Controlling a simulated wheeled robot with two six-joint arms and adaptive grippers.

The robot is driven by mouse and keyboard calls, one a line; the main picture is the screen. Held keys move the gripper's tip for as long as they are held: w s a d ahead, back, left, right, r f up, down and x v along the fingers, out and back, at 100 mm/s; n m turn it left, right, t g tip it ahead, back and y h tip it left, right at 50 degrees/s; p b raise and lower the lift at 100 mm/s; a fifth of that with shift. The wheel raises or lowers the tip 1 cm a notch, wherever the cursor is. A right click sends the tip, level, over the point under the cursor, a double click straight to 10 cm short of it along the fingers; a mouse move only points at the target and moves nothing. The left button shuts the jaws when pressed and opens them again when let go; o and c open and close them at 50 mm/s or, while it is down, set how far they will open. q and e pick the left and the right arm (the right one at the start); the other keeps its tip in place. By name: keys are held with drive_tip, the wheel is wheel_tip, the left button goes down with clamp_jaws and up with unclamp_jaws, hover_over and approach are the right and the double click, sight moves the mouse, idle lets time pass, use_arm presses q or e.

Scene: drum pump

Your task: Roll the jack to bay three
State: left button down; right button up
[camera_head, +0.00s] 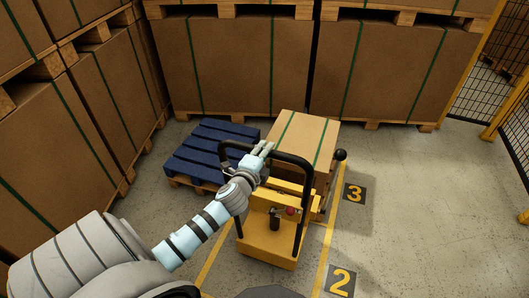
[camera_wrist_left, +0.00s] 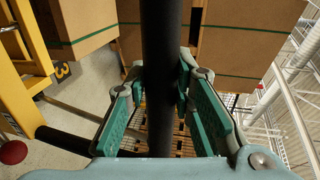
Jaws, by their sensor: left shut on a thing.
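The yellow jack (camera_head: 262,238) stands on the floor with a black loop handle (camera_head: 304,217) rising from its body. A strapped cardboard box (camera_head: 296,136) rides at its far end. The box is level with the floor sign 3 (camera_head: 355,193), to the sign's left. The jack's body is between the heights of signs 3 and 2 (camera_head: 341,281). My left gripper (camera_head: 266,149) is shut on the handle's top bar. The left wrist view shows its teal pads (camera_wrist_left: 162,88) on both sides of the black bar (camera_wrist_left: 160,40). My right gripper is not seen.
A blue pallet (camera_head: 205,150) lies close to the left of the box. Tall strapped cartons (camera_head: 235,65) close off the back, and others (camera_head: 105,85) the left. Yellow floor lines (camera_head: 322,262) run beside the jack. Open floor (camera_head: 430,200) is at right, before a mesh fence (camera_head: 478,80).

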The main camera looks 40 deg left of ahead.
use_arm(q)
drive_tip(key=shift+w+a+r, duration=0.15)
drive_tip(key=shift+w, duration=0.2)
drive_tip(key=x, duration=0.3)
drive_tip(key=shift+w, duration=0.15)
drive_tip(key=c, duration=1.6)
unclamp_jaws()
drive_tip(key=shift+o, duration=1.2)
drive_tip(key=shift+s+r, duration=0.1)
drive_tip(key=shift+s, duration=0.55)
